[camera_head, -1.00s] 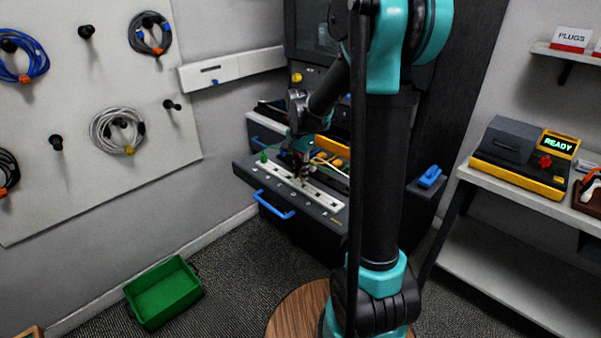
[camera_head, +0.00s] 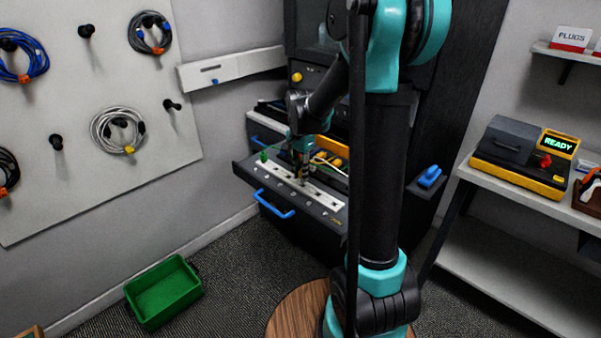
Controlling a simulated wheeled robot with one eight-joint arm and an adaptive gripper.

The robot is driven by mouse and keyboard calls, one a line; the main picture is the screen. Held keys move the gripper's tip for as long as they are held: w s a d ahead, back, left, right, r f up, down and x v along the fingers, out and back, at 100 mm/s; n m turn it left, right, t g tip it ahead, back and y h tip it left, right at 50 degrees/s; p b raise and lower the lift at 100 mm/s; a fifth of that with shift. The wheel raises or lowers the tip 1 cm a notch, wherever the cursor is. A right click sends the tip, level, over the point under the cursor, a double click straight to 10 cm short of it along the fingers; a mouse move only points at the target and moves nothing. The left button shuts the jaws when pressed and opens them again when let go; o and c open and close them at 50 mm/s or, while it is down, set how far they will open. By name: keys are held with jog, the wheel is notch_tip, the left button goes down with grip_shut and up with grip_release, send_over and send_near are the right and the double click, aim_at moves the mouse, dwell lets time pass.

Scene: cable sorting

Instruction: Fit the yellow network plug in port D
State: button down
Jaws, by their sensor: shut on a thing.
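My gripper (camera_head: 301,177) is at the white port strip (camera_head: 325,197) on the pulled-out dark drawer, pointing down at about the middle of the strip. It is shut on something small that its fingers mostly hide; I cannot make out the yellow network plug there. A thin yellow-green cable (camera_head: 326,164) runs behind the gripper. A green plug (camera_head: 264,156) stands at the strip's left end. The port letters are too small to read, so I cannot tell which port is D or whether anything is seated in it.
My upright arm hides the drawer's right part. An orange-yellow tray (camera_head: 334,147) lies behind the strip. A blue handle (camera_head: 273,204) juts from the drawer front. A green bin (camera_head: 164,291) is on the floor. A tester reading READY (camera_head: 520,155) stands on the right shelf.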

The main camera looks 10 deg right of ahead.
jog(key=shift+f, duration=1.25)
dwell(1.3)
jog(key=c, duration=1.3)
grip_release()
jog(key=o, duration=0.5)
jog(key=shift+r, duration=0.1)
jog(key=shift+r, duration=3.45)
jog(key=shift+s+d, duration=0.1)
